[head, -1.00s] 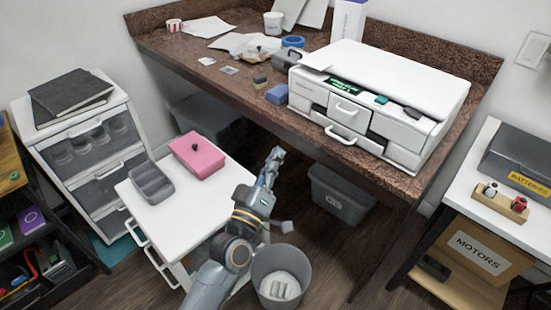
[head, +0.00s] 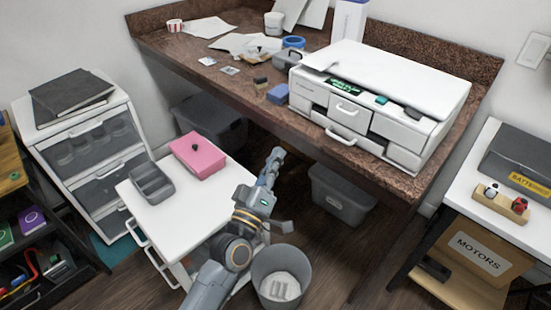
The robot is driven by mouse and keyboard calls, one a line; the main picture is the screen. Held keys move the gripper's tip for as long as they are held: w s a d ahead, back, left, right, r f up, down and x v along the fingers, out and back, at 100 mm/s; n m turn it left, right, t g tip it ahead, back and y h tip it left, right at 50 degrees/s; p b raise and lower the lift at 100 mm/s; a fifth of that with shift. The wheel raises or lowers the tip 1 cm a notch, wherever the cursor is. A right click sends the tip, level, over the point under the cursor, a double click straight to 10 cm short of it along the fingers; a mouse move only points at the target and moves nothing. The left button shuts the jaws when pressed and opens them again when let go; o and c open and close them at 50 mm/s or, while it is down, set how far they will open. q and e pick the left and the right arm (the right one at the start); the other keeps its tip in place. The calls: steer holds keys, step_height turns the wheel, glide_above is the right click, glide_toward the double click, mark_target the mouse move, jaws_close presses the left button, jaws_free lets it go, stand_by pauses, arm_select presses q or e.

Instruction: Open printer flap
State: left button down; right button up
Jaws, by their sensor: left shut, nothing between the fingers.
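The white printer (head: 385,88) stands on the brown speckled desk, towards its right end. Its front has several panels, with one handle on an upper front panel (head: 347,109) and another lower down (head: 341,136). The front panels look closed. A small green-lit display shows on its top front edge. My left gripper (head: 276,156) is shut and empty. It is in front of the desk, below and to the left of the printer, clear of it. My right gripper does not show.
A white drawer cart (head: 160,218) with a pink box (head: 198,158) and grey tray (head: 152,184) stands left of my arm. A grey bin (head: 281,272) stands right of it. The desk edge (head: 290,125) lies between my gripper and the printer.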

arm_select(q)
steer(key=v, duration=1.2)
